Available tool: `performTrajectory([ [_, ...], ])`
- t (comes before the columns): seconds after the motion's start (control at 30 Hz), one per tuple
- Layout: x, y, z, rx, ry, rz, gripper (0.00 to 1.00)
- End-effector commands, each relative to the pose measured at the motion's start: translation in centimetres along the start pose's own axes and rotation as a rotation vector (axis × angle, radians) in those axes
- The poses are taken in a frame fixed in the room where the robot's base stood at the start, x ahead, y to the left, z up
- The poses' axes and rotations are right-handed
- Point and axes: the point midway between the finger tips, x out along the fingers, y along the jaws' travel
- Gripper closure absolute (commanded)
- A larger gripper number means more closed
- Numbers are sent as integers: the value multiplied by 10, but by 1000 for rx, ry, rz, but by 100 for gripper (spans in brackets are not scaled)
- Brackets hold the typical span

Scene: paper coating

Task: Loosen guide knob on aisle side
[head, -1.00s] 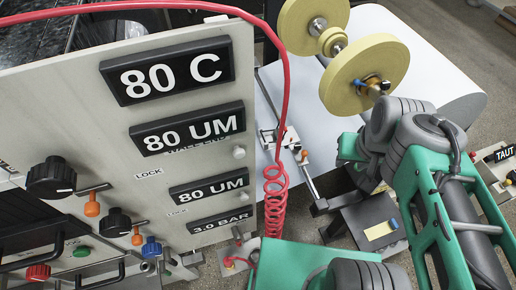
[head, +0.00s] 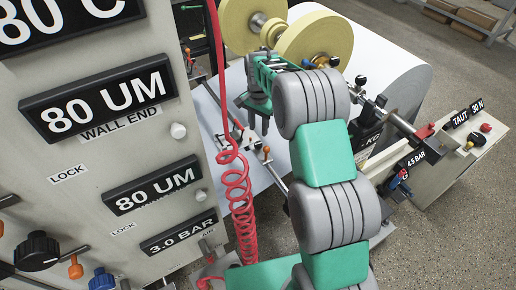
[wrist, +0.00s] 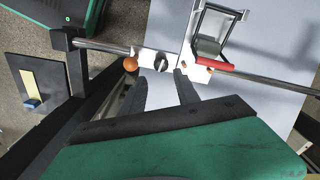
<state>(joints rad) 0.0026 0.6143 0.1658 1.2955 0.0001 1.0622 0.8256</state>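A cross bar with guide parts runs over the pale paper web in the wrist view. A dark knob (wrist: 161,62) sits on a light guide block, with an orange ball (wrist: 131,63) to its left and a red grip (wrist: 215,65) to its right. My gripper (wrist: 160,74) is open and empty, its dark fingers apart and pointing toward the knob, which shows just beyond and between the tips. I cannot tell whether anything touches. In the head view my gripper (head: 258,120) hangs above the web near the orange ball (head: 266,150); the knob is not clear there.
The control panel (head: 95,150) with displays stands at the left. A red coiled hose (head: 238,190) hangs close to my arm. Yellow rolls (head: 310,40) and the large paper roll (head: 385,65) are behind. A bench with TAUT and BAR labels (head: 450,155) stands at the right.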

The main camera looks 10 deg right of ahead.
Motion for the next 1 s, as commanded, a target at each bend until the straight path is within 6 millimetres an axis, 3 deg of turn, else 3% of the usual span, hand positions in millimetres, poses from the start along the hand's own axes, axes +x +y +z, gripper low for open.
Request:
performTrajectory([
  [0.5, 79, -2, -2, 14, -3, 4, 62],
  [0.8, 84, -2, -2, 14, -3, 3, 62],
  [1.0, 84, -2, -2, 14, -3, 3, 79],
])
